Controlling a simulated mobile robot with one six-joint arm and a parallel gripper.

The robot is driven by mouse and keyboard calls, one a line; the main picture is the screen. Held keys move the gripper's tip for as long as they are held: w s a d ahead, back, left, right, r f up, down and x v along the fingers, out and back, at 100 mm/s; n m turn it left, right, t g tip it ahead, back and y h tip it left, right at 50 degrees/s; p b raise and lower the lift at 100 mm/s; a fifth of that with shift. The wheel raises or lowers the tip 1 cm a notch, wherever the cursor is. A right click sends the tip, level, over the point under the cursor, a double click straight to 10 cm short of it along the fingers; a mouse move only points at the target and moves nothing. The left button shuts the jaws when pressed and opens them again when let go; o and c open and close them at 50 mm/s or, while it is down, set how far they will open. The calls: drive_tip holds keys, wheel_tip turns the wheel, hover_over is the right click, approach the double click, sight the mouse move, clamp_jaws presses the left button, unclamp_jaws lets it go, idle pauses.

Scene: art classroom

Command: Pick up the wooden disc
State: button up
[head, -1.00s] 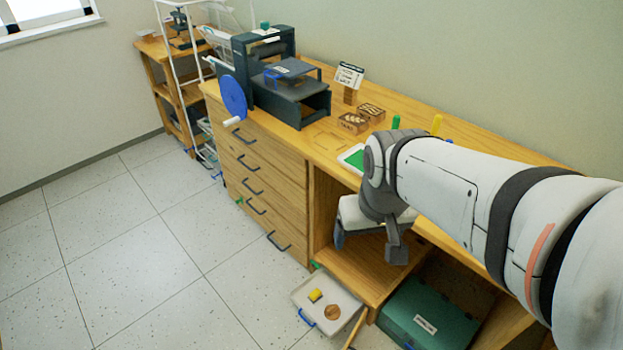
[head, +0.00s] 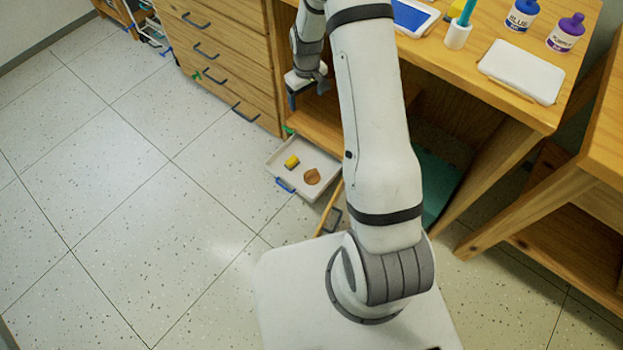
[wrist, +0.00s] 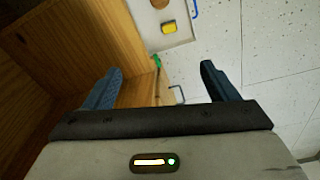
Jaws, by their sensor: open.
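The wooden disc (head: 312,176) is round and brown. It lies flat in a shallow white tray (head: 322,160) on the floor, beside a small yellow block (head: 291,162). In the wrist view the disc (wrist: 160,3) is cut off by the top edge, with the yellow block (wrist: 169,27) just below it. My gripper (head: 306,92) is above and beyond the tray, by the desk's open lower compartment, apart from the disc. In the wrist view its two blue-grey fingers (wrist: 160,72) are spread wide with nothing between them.
The wooden desk's drawer front (head: 222,55) and lower shelf (head: 318,118) stand close to my gripper. A thin wooden stick (head: 328,207) lies beside the tray. A green box (head: 436,180) is partly hidden behind my arm. Floor to the tray's left is clear.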

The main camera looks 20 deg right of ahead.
wheel_tip(320, 180, down, 20)
drive_tip(key=w+n+b, duration=0.1)
drive_tip(key=w+b, duration=0.1)
drive_tip(key=b, duration=0.2)
drive_tip(key=n+g+b, duration=0.1)
drive_tip(key=b, duration=0.4)
hover_over(312, 173)
drive_tip(key=f, duration=2)
drive_tip(key=shift+w+a+f, duration=0.15)
drive_tip(key=shift+a+f, duration=0.05)
drive_tip(key=shift+a, duration=0.1)
drive_tip(key=f, duration=0.1)
drive_tip(key=f+b, duration=0.1)
drive_tip(key=f, duration=0.1)
drive_tip(key=f+b, duration=0.1)
drive_tip(key=f, duration=0.1)
drive_tip(key=shift+d+f, duration=0.25)
drive_tip(key=shift+d, duration=0.05)
drive_tip(key=shift+r, duration=0.1)
drive_tip(key=shift+c, duration=0.4)
drive_tip(key=c, duration=1)
